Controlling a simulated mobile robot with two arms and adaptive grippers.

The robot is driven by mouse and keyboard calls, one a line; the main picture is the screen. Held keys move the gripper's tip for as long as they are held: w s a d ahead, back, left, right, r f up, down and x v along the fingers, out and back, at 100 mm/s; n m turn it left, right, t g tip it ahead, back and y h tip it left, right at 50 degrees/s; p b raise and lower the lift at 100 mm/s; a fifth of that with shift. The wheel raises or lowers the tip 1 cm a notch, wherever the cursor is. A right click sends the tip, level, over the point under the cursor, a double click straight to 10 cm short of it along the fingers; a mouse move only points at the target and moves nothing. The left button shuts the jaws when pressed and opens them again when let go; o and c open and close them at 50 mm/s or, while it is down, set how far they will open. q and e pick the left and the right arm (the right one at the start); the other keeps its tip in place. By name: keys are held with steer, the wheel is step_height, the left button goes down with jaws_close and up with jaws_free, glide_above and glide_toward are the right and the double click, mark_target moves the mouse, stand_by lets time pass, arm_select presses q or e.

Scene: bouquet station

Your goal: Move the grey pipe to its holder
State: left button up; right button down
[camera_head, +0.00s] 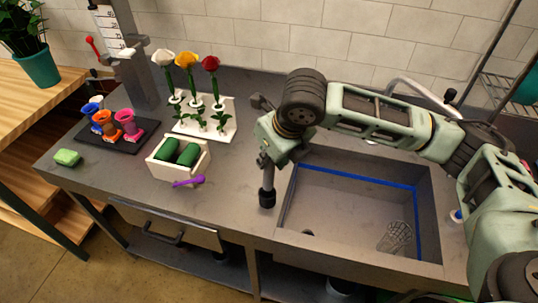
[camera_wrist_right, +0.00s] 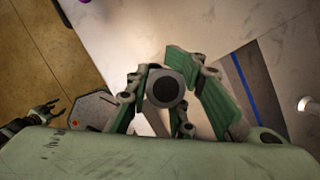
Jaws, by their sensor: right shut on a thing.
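My right gripper (camera_head: 266,152) is shut on the grey pipe (camera_head: 266,172), a short rod with a black lower end. The pipe hangs nearly upright at the counter's front, left of the sink. In the wrist view its round dark end (camera_wrist_right: 163,89) points at the camera between the fingers (camera_wrist_right: 160,98). I cannot tell whether its lower end touches the counter. My left gripper (camera_wrist_right: 53,114) shows small at the left of the wrist view, fingers apart and empty. I cannot pick out the pipe's holder for sure.
Behind are a white flower stand (camera_head: 222,128) and a dark tray (camera_head: 95,137) of coloured cups. The sink (camera_head: 340,215) is at right. Counter between box and pipe is clear.

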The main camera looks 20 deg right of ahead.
steer(key=shift+d+f, duration=0.1)
steer(key=shift+f, duration=0.5)
steer(key=c, duration=1.4)
jaws_free()
steer(key=v, duration=1.2)
